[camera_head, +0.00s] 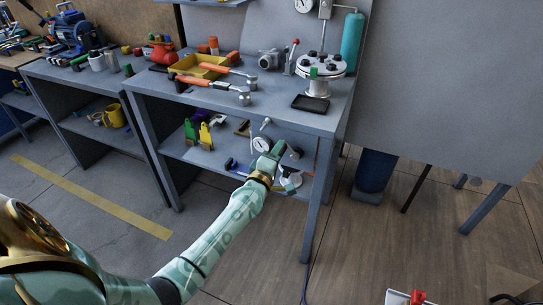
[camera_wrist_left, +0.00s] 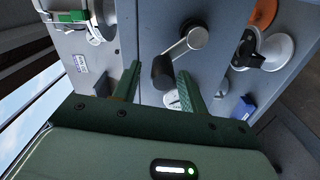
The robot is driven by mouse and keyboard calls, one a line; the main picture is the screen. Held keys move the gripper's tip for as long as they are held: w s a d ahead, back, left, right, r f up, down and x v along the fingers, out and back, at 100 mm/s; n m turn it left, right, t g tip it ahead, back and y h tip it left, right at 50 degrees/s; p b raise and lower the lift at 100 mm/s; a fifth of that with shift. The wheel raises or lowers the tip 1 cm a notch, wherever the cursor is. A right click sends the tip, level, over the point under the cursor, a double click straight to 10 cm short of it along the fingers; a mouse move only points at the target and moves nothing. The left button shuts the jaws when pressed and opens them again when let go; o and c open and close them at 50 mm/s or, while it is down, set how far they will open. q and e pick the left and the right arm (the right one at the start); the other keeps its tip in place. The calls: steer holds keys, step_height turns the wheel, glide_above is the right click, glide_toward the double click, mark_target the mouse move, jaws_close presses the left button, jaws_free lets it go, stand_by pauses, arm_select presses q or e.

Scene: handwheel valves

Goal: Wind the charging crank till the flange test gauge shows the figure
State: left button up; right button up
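The crank shows in the left wrist view as a silver arm (camera_wrist_left: 187,40) with a black knob (camera_wrist_left: 162,72). My left gripper (camera_wrist_left: 157,84) is open, its two green fingers apart, with the knob near the tips between them. I cannot tell if they touch it. In the head view my left gripper (camera_head: 277,150) reaches under the right bench's top and partly hides what is there. A round white gauge (camera_head: 262,143) is just left of it. Another gauge (camera_head: 304,5) hangs on the wall. Both readings are too small to make out. My right gripper is not in view.
The bench top (camera_head: 275,107) carries a white bolted flange (camera_head: 321,66), a black tray (camera_head: 310,103), a yellow tray (camera_head: 200,67) and orange-handled tools. A teal cylinder (camera_head: 352,42) stands behind. Clamps (camera_head: 204,134) crowd the lower shelf. The bench leg (camera_head: 318,205) is right of my gripper.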

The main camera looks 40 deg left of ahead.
arm_select(q)
steer(key=shift+f, duration=0.3)
steer(key=p+v, duration=0.1)
steer(key=v, duration=0.5)
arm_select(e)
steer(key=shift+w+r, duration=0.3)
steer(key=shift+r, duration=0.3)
arm_select(q)
steer(key=shift+s, duration=0.1)
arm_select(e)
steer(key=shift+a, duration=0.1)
arm_select(q)
steer(key=p+v, duration=0.2)
steer(key=v, duration=1.4)
steer(key=shift+p, duration=0.4)
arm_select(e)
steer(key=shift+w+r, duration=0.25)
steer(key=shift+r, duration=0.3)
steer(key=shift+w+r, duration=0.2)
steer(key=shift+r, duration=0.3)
arm_select(q)
steer(key=shift+s+a, duration=0.1)
steer(key=shift+s, duration=0.05)
